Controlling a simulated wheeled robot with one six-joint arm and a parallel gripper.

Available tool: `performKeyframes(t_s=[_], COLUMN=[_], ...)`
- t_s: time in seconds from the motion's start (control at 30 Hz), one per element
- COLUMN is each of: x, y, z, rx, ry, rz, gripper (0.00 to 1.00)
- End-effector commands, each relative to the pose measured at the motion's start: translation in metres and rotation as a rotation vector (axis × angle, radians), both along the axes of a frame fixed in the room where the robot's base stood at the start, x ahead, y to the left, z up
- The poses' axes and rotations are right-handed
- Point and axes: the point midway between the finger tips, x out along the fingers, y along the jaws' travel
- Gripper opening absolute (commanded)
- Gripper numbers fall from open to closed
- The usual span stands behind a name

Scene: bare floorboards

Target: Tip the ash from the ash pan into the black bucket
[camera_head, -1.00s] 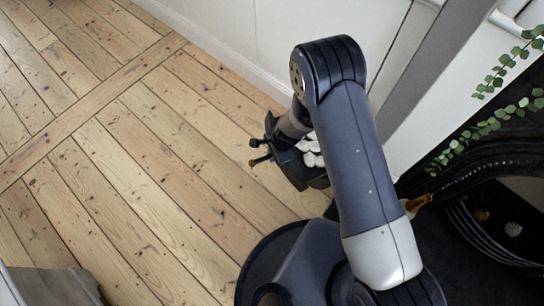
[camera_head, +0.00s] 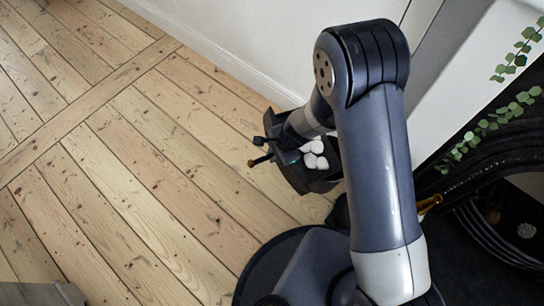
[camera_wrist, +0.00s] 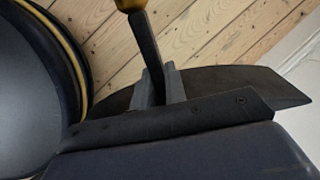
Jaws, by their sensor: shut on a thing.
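The dark ash pan (camera_head: 318,184) is held off to the left of my arm in the head view, with several pale lumps of ash (camera_head: 314,153) in it. Its handle (camera_wrist: 146,45) is a dark bar with a yellowish end. My gripper (camera_wrist: 160,88) is shut on this handle, one grey finger on each side. The wrist view shows the pan's dark plate (camera_wrist: 225,82) behind the fingers, and not the ash. My arm hides part of the pan in the head view. I cannot make out the black bucket with certainty in either view.
A dark arched fireplace (camera_head: 480,185) with a leafy garland (camera_head: 500,115) stands at the right. An amber-coloured object (camera_head: 429,204) shows beside my arm. A grey edge (camera_head: 45,293) is at the bottom left. The floorboards (camera_head: 130,180) at the left are bare.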

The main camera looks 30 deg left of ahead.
Motion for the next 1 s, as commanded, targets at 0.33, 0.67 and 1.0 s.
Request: performKeyframes(t_s=[0.33,0.67,1.0], x=[0.002,0.004,0.006], y=[-0.006,-0.014,-0.023], z=[0.003,0.009,0.017], rx=[0.047,0.097,0.16], ry=[0.009,0.022,0.036], rz=[-0.002,-0.001,-0.003], gripper=[0.0,0.0,0.0])
